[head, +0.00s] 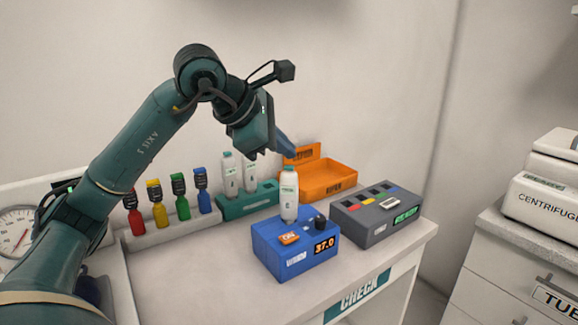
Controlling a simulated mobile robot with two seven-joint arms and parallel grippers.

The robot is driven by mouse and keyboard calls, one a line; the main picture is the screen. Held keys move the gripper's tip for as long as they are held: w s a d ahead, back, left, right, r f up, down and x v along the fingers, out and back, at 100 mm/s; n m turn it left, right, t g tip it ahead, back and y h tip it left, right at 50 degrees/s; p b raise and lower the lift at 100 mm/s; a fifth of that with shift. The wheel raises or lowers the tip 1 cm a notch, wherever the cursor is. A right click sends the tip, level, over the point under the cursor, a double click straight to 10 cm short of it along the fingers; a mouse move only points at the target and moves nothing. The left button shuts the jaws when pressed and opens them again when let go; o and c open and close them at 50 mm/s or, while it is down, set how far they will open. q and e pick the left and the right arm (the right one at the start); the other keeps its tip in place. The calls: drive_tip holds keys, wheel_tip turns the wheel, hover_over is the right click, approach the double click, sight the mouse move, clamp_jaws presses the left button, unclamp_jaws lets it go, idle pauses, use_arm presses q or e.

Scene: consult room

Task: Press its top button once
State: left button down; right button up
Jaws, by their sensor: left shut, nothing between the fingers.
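A blue box (290,263) stands near the front of the counter, with a red 37.0 display, an orange ON switch (289,238) and a black knob (320,221) on top. A white bottle (289,197) with a teal cap stands upright at its back edge; I cannot tell if it sits in the box. A grey box (372,226) to its right has coloured tabs, a pale raised button (389,201) and a green display. The task does not name which device it means. My left gripper (288,151) is shut and empty, above and behind the bottle cap in the picture.
An orange bin (330,184) and a teal rack (249,203) with white bottles stand behind. Red, yellow, green and blue bottles (181,205) stand at left, near a round dial (14,233). A centrifuge (545,200) stands on the right cabinet.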

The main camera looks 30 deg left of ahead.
sight(284, 175)
use_arm(q)
drive_tip(key=shift+f, duration=0.1)
drive_tip(key=shift+f+b, duration=0.3)
drive_tip(key=shift+b, duration=0.05)
drive_tip(key=shift+f+b, duration=0.35)
drive_tip(key=shift+f, duration=0.15)
idle(0.6)
drive_tip(key=shift+r, duration=0.1)
drive_tip(key=shift+r+p, duration=0.8)
wheel_tip(284, 175, up, 5)
drive_tip(key=p, duration=0.4)
drive_tip(key=shift+p, duration=0.35)
idle(0.5)
